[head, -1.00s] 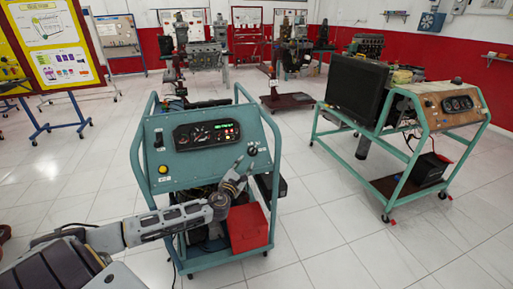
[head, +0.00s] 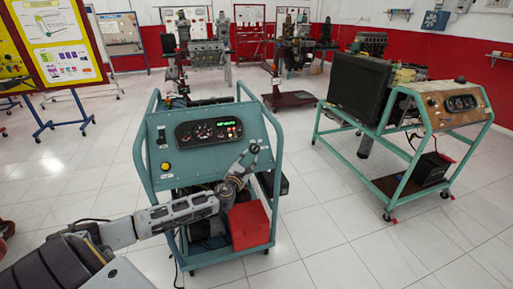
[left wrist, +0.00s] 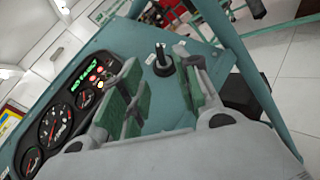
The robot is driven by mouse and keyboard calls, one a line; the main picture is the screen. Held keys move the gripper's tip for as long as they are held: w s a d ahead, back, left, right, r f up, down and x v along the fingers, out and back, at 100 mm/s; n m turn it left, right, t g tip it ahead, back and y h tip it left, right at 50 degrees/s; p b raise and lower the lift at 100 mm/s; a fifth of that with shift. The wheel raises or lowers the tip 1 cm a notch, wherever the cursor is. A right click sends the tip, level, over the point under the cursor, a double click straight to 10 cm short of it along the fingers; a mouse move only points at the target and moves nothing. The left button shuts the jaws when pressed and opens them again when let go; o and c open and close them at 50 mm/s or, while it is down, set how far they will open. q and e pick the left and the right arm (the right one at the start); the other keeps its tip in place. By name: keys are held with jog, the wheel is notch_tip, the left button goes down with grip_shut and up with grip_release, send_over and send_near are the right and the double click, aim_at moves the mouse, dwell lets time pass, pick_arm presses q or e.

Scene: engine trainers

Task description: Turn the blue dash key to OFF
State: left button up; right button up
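The blue-green dash panel (head: 200,160) stands at the front of a wheeled engine trainer in the middle of the head view. Its dash key (left wrist: 162,62) shows in the left wrist view as a dark, upright stem with a pale tip, to the right of the gauges. My left gripper (head: 252,153) is at the right side of the panel and covers the key in the head view. In the left wrist view, its two fingers (left wrist: 157,72) are apart, with the key between them and no clear contact. The key's switch position cannot be read. My right gripper is not in view.
The gauge cluster (head: 208,132) has a lit green display. A yellow button (head: 165,167) is at the panel's lower left. The trainer's tubular frame (head: 274,150) rises beside the gripper. A red box (head: 248,226) sits below. Another trainer (head: 440,125) stands apart on the right.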

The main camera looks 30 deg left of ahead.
aim_at(255, 148)
pick_arm(q)
jog(key=shift+x, duration=2.9)
jog(key=shift+b+x, duration=0.3)
jog(key=shift+x, duration=1.9)
jog(key=shift+w, duration=0.45)
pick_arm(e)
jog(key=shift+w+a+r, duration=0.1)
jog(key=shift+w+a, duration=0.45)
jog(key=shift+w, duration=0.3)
